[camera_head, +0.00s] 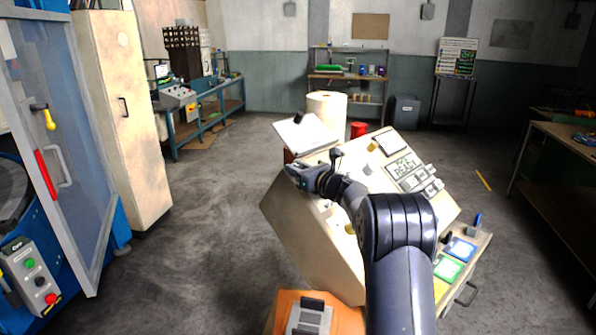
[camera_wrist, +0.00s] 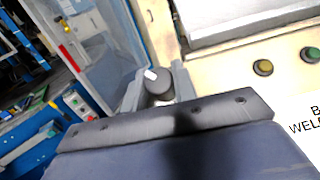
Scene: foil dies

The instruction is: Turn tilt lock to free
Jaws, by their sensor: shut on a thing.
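My gripper (camera_head: 298,172) is at the far left side of the cream sloped console (camera_head: 310,245). In the wrist view my gripper (camera_wrist: 156,82) has its two grey fingers on either side of a dark round knob (camera_wrist: 158,91) and is shut on it. The knob has a white mark at its upper left edge. I take it for the tilt lock, but no label for it is readable. In the head view my gripper and arm hide the knob.
Yellow (camera_wrist: 263,67) and green (camera_wrist: 310,54) buttons sit right of the knob. A tilted white-topped unit (camera_head: 306,134) stands behind the console. A blue machine with a clear door (camera_head: 75,150) is at left. Open floor (camera_head: 205,215) lies between.

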